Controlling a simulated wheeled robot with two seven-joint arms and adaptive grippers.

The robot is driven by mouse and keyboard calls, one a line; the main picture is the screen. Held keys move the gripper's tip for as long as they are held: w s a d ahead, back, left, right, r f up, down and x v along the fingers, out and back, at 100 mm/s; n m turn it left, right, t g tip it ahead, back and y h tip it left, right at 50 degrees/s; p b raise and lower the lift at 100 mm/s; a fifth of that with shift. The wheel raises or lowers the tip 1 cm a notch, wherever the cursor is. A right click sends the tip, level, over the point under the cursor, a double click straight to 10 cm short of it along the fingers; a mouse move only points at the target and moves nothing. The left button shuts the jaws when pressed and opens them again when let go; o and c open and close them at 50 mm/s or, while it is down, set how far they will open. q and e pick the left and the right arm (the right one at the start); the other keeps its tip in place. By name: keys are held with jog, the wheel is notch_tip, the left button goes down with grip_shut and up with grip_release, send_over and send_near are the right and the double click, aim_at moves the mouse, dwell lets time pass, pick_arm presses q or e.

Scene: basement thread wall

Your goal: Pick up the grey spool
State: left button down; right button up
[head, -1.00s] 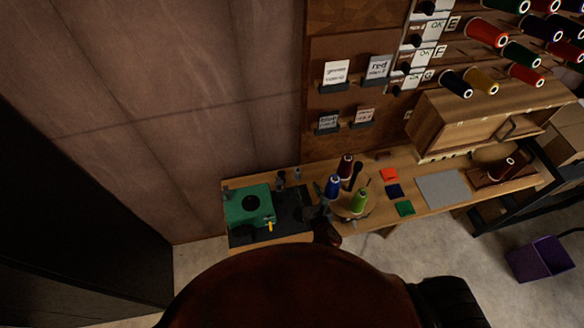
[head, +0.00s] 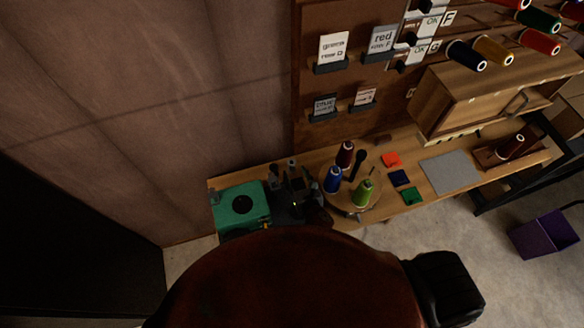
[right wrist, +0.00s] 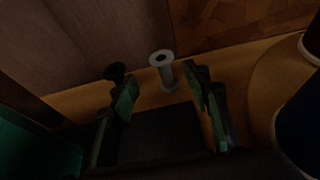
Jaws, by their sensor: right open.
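The grey spool (right wrist: 163,70) stands upright on the wooden bench top in the right wrist view, close to the wall. It has a round flange with a dark hole on top. My right gripper (right wrist: 161,92) is open and empty. Its two fingers point toward the spool, which appears between and just beyond the tips, nearer the right finger. In the head view my right gripper (head: 291,180) is over the bench's left end, beside the green box; the spool is small and hard to make out there. My left gripper is not in view.
A dark spool (right wrist: 115,72) stands by the left finger. The green box (head: 241,205) is to the left. A round turntable (head: 345,207) with blue, dark red and green cones is close on the right. Coloured squares and a grey mat (head: 450,172) lie further right.

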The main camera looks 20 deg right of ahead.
aim_at(293, 168)
jog(key=shift+f, duration=0.6)
jog(key=shift+w+f+b, duration=0.1)
jog(key=shift+w+b, duration=0.1)
jog(key=shift+b, duration=0.1)
jog(key=shift+x, duration=0.95)
jog(key=x, duration=0.5)
jog(key=shift+w+d+f+b, duration=0.2)
jog(key=shift+b, duration=0.2)
jog(key=shift+c, duration=0.4)
jog(key=c, duration=0.8)
